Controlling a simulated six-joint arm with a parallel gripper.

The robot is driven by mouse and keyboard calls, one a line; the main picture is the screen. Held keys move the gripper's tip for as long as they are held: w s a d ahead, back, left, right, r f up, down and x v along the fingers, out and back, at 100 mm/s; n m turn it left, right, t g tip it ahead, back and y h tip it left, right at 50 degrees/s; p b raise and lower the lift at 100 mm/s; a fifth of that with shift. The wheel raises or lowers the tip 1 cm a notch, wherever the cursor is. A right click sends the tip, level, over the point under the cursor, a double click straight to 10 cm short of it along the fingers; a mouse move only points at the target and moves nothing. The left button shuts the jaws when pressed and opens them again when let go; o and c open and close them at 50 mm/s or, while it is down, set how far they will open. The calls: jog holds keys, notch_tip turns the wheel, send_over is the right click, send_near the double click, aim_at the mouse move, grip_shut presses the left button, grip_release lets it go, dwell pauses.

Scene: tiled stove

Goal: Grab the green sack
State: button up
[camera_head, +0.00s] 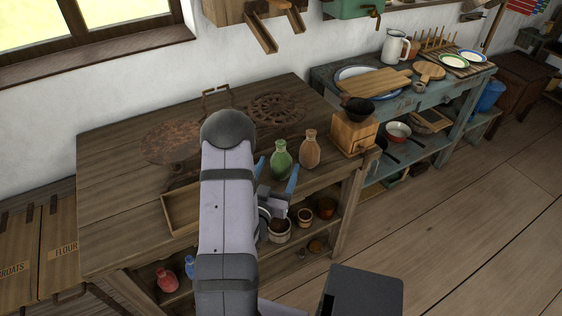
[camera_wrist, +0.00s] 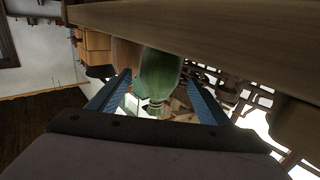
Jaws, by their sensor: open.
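The green sack (camera_head: 281,161) stands upright on the wooden table, near its front edge, with a narrow neck. In the wrist view the green sack (camera_wrist: 159,72) appears upside down, between the blue fingers in the picture. My gripper (camera_head: 277,174) is open, with its blue fingers to either side of the sack's lower part in the head view. The wrist view shows the spread fingers of my gripper (camera_wrist: 158,82) too; I cannot tell whether either touches the sack. A brown sack (camera_head: 310,150) stands close to its right.
A wooden coffee grinder (camera_head: 352,135) stands right of the brown sack. A shallow wooden tray (camera_head: 180,212) lies left of my arm. Round iron plates (camera_head: 274,108) lie behind. Below are a red sack (camera_head: 167,281), a blue sack (camera_head: 190,267) and pots (camera_head: 279,232).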

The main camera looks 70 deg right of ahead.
aim_at(281, 143)
jog(key=shift+d+p, duration=0.4)
jog(key=shift+d, duration=1.4)
jog(key=c, duration=1.4)
jog(key=shift+o, duration=0.2)
jog(key=shift+r, duration=0.1)
jog(key=shift+r, duration=0.2)
jog(key=shift+r, duration=4.85)
